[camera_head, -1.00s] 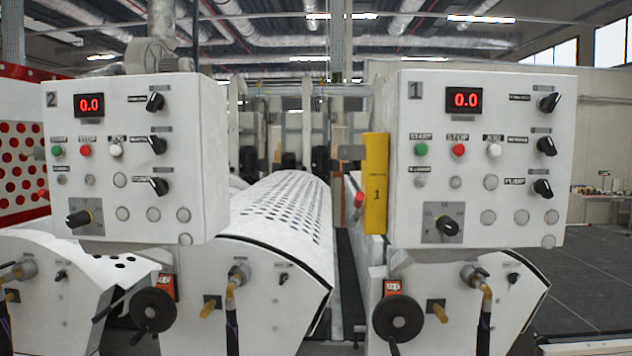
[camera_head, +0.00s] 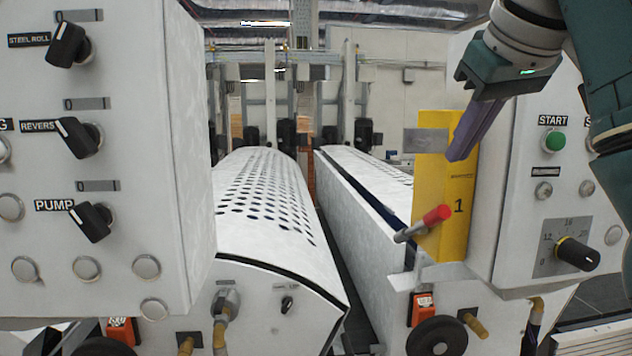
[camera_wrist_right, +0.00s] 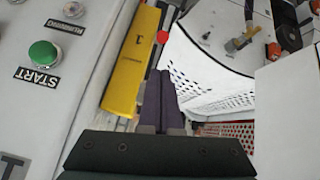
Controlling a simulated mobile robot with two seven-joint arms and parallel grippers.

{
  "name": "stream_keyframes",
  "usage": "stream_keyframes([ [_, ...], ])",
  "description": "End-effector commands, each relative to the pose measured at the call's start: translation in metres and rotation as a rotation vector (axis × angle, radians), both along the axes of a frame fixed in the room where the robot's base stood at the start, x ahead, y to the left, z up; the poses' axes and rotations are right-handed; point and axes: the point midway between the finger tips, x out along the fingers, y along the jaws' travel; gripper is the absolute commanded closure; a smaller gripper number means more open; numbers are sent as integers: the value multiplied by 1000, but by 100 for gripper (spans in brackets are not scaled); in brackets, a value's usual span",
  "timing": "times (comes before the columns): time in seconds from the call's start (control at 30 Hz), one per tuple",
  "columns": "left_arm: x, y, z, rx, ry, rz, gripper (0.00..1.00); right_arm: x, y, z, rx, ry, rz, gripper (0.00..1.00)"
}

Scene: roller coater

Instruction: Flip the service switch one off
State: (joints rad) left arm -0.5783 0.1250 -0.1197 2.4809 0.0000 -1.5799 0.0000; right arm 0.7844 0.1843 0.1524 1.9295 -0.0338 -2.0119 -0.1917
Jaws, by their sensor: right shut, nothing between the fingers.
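A yellow plate marked 1 (camera_head: 432,180) stands on the left side of the right-hand control panel. A grey lever with a red tip (camera_head: 436,216) sits in front of this plate, its red end pointing right and slightly up. My right gripper (camera_head: 458,155) is shut and empty, its purple fingers pointing down just above the red tip, apart from it in the picture. In the right wrist view the shut fingers (camera_wrist_right: 160,82) lie beside the yellow plate (camera_wrist_right: 130,70), near the red tip (camera_wrist_right: 162,37). Contact cannot be judged. My left gripper is out of view.
The right panel has a green START button (camera_head: 553,140) and a black dial (camera_head: 577,254) close to my arm. A large left panel (camera_head: 186,150) with several black knobs stands near. Perforated rollers (camera_head: 265,190) lie between them.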

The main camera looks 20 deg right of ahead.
Motion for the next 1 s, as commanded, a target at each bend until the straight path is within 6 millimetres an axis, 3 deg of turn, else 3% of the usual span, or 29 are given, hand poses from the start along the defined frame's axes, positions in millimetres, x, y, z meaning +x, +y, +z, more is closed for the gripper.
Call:
stream_keyframes([
  [0.27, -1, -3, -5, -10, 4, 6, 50, 1, 0, -4, -1, 0, 1, 100],
  [0.5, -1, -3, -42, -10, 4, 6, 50, 16, -5, -28, -1, -1, 1, 100],
  [0.57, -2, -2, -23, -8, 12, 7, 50, 22, -6, -24, 1, 8, 2, 100],
  [0.7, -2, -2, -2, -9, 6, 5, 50, 40, -12, -44, 2, 8, 1, 100],
  [1.0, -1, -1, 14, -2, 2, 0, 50, 61, -19, -72, 1, 3, 1, 100],
])
